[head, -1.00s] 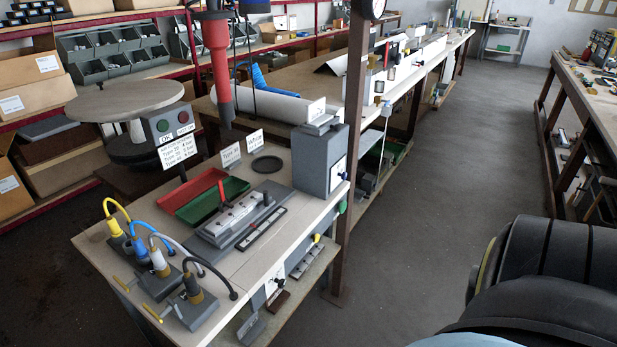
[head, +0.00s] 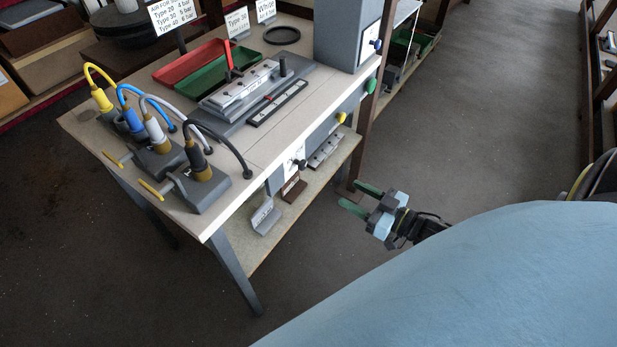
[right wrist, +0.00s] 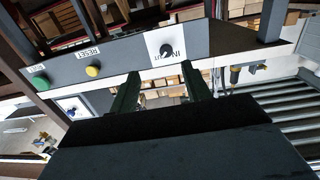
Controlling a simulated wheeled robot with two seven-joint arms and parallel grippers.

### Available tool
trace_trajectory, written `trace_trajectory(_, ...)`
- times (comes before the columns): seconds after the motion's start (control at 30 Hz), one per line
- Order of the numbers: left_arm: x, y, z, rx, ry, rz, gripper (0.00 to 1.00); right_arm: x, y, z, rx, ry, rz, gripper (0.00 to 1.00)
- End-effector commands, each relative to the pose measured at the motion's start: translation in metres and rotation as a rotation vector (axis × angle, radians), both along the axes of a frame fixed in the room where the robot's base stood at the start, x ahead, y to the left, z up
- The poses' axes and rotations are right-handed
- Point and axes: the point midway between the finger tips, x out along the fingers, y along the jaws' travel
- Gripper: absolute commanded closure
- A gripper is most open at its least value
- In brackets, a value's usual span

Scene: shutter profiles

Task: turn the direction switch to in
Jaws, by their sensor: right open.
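The direction switch is a black knob (head: 300,163) on a white plate, on the front panel under the bench's right edge. It also shows in the right wrist view (right wrist: 167,49), with IN and OUT lettering on its plate. I cannot tell surely which word the knob points to. My right gripper (head: 350,195) is in front of the panel, to the right of the switch and apart from it. Its green fingers (right wrist: 160,92) are open and empty, with the switch beyond the gap between them. My left gripper is not in view.
A yellow button (head: 341,117) and a green button (head: 371,86) share the panel. A lower shelf (head: 268,243) juts out below it. The bench top holds connectors with hoses, a fixture, and red (head: 190,62) and green trays. The floor right of the bench is clear.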

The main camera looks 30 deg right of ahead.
Motion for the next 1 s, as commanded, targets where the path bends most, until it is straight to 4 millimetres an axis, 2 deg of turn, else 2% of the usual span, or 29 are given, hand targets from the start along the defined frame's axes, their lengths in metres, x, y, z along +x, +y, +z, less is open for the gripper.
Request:
trace_trajectory(0.1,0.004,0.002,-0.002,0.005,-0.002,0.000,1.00,0.005,0.006,0.013,0.015,-0.041,0.037,0.52)
trace_trajectory(0.27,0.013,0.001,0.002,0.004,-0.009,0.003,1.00,0.024,0.014,0.015,0.017,-0.048,0.040,0.52)
trace_trajectory(0.7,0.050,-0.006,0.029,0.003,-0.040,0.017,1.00,0.105,0.047,0.014,0.015,-0.046,0.037,0.52)
trace_trajectory(0.83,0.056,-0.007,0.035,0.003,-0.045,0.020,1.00,0.118,0.053,0.014,0.017,-0.044,0.036,0.52)
trace_trajectory(1.0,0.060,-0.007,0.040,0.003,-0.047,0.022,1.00,0.125,0.056,0.014,0.015,-0.041,0.037,0.52)
